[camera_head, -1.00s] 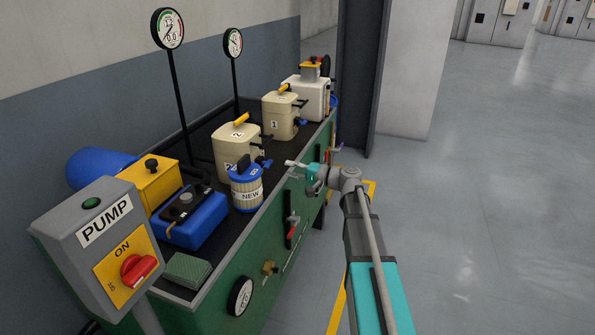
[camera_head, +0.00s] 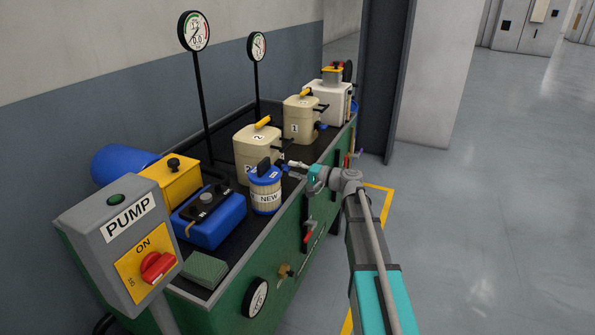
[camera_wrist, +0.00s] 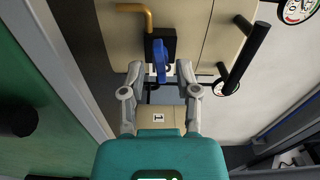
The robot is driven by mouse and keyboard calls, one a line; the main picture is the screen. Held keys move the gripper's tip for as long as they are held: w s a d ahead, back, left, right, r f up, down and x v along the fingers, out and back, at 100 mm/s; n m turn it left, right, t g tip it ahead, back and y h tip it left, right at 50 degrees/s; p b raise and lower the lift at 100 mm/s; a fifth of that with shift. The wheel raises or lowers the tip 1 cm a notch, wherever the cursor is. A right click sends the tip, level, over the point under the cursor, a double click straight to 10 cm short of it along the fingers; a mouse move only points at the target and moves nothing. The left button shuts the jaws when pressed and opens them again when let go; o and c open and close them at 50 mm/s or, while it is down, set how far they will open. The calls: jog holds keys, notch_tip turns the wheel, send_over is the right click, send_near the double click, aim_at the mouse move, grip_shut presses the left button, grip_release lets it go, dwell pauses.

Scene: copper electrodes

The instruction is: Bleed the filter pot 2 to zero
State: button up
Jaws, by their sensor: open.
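Filter pot 2 (camera_head: 246,140) is the beige pot labelled 2, with a yellow handle on its lid, on the green bench. In the wrist view, a beige pot wall (camera_wrist: 205,40) fills the top, with a blue valve handle (camera_wrist: 160,60) on a black block beside a brass pipe. My gripper (camera_wrist: 160,72) is open, with one finger on each side of the blue handle's lower end; I cannot tell whether they touch. In the head view my gripper (camera_head: 291,166) is at the pot's right side, by the bench's front edge. The needle readings on the dials are too small to tell.
The blue-lidded NEW canister (camera_head: 266,200) stands close below my gripper. Pot 1 (camera_head: 300,125) is behind pot 2. A black bar handle (camera_wrist: 246,57) juts out right of my fingers. Two dial gauges stand on posts. The PUMP box (camera_head: 130,240) is front left. Floor at right is clear.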

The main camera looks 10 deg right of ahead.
jog(key=shift+w+a, duration=0.15)
jog(key=shift+a, duration=0.05)
dwell(0.3)
grip_shut()
dwell(0.3)
jog(key=shift+o, duration=0.4)
grip_release()
jog(key=v, duration=0.6)
dwell(0.6)
